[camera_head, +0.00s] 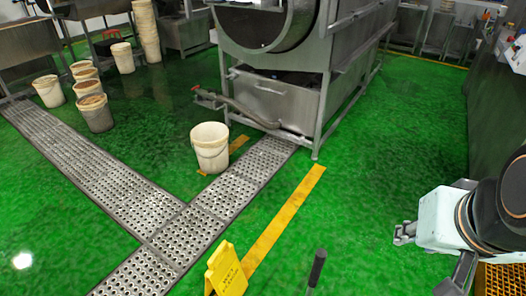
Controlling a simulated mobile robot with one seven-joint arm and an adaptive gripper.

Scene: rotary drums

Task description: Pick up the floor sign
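The yellow floor sign (226,272) stands on the green floor at the bottom centre-left, next to the yellow floor stripe. Dark print shows on its face, and its lower part is cut off by the picture's edge. My gripper (404,233) is at the right, at the end of my pale arm link, well to the right of the sign and apart from it. It is small in the picture, and I cannot tell whether its fingers are open or shut. I see nothing held in it.
A dark upright handle (317,268) stands between the sign and my arm. Perforated drain covers (190,232) cross the floor at the left. A white bucket (210,147) stands before the metal drum machine (275,101). Green floor is clear at centre right.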

